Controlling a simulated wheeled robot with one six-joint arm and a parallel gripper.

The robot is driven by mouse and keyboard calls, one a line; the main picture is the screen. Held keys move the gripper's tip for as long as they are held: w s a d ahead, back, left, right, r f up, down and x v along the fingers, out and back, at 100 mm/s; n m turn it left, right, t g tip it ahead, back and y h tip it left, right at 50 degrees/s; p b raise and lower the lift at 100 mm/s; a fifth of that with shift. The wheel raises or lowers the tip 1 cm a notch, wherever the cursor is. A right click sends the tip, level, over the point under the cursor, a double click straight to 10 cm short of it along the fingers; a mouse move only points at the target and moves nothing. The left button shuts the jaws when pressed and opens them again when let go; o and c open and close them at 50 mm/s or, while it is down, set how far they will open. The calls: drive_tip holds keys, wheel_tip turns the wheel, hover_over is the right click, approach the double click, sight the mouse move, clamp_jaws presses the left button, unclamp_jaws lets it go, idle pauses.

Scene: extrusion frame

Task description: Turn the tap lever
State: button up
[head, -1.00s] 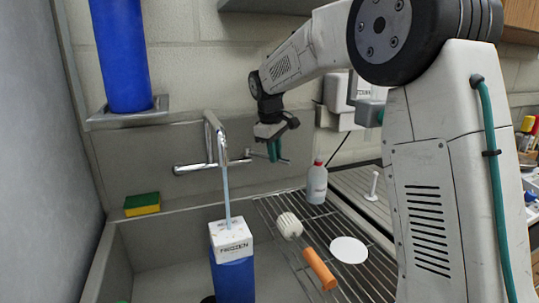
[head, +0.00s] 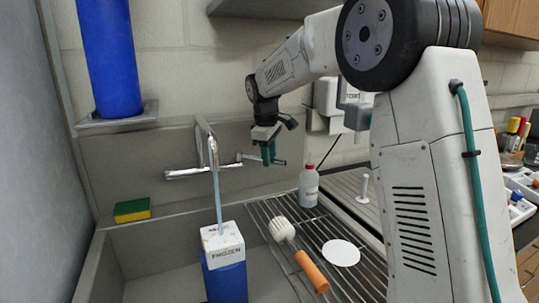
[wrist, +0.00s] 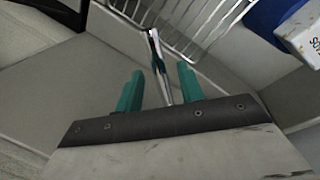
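The chrome tap (head: 208,150) is mounted on the wall behind the sink, and a stream of water runs from its spout. Its thin lever (head: 279,161) sticks out to the right of the tap body. My gripper (head: 267,154) points down at the lever. In the wrist view the two teal fingers of my gripper (wrist: 160,90) are apart. The chrome lever (wrist: 158,62) lies between them, with a gap visible on each side. My gripper is open and not clamped on it.
A blue and white carton (head: 226,262) stands in the sink under the stream. A wire rack (head: 317,230) to the right holds a brush (head: 310,270), a white disc (head: 341,252) and a bottle (head: 309,187). A sponge (head: 132,211) lies on the left ledge.

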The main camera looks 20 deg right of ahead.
wheel_tip(320, 180, up, 8)
drive_tip(key=s+a, duration=0.1)
drive_tip(key=shift+f, duration=0.2)
idle(0.3)
drive_tip(key=shift+f, duration=0.1)
idle(3.1)
drive_tip(key=f, duration=0.5)
drive_tip(key=w+d+f, duration=0.1)
drive_tip(key=f, duration=0.1)
drive_tip(key=shift+f, duration=0.25)
drive_tip(key=shift+c, duration=0.4)
clamp_jaws()
